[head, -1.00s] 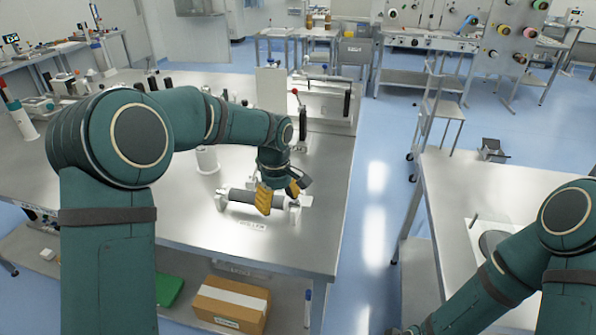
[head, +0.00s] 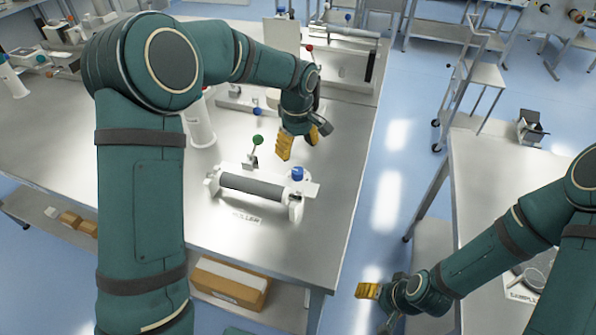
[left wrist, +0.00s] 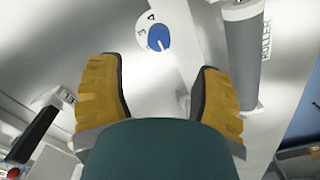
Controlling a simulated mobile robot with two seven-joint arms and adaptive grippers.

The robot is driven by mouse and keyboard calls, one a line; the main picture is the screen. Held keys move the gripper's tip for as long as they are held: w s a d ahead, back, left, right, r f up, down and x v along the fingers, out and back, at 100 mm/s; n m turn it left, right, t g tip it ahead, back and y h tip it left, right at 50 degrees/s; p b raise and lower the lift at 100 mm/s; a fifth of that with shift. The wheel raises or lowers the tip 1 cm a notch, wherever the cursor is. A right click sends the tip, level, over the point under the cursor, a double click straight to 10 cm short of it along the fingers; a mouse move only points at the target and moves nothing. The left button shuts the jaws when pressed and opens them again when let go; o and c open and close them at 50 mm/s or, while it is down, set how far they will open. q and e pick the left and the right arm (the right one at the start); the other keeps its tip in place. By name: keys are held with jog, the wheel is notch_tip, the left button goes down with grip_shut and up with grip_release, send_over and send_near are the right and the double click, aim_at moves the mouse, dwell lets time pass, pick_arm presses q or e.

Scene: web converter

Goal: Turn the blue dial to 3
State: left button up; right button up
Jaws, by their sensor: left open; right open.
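The blue dial (head: 297,173) sits at the right end of the roller unit, on its white plate. In the left wrist view the blue dial (left wrist: 158,38) has a white pointer line aimed to the lower right. The numbers 3 and 4 are readable to its left and upper left; the pointer is not at 3. My left gripper (head: 298,145) is open and empty, above and behind the dial, apart from it. In the wrist view its yellow fingers (left wrist: 158,75) spread below the dial. My right gripper (head: 368,290) is open, low beside the table.
The grey roller (head: 252,186) lies in front of the dial. A green-knobbed lever (head: 258,141) stands at its back left. A white cylinder (head: 198,122) stands further left. A second table (head: 470,175) is at the right, across a blue floor gap.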

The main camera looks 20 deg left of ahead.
aim_at(297, 170)
pick_arm(q)
notch_tip(297, 170, down, 10)
jog(key=shift+w+b, duration=0.1)
jog(key=shift+b, duration=0.45)
grip_shut()
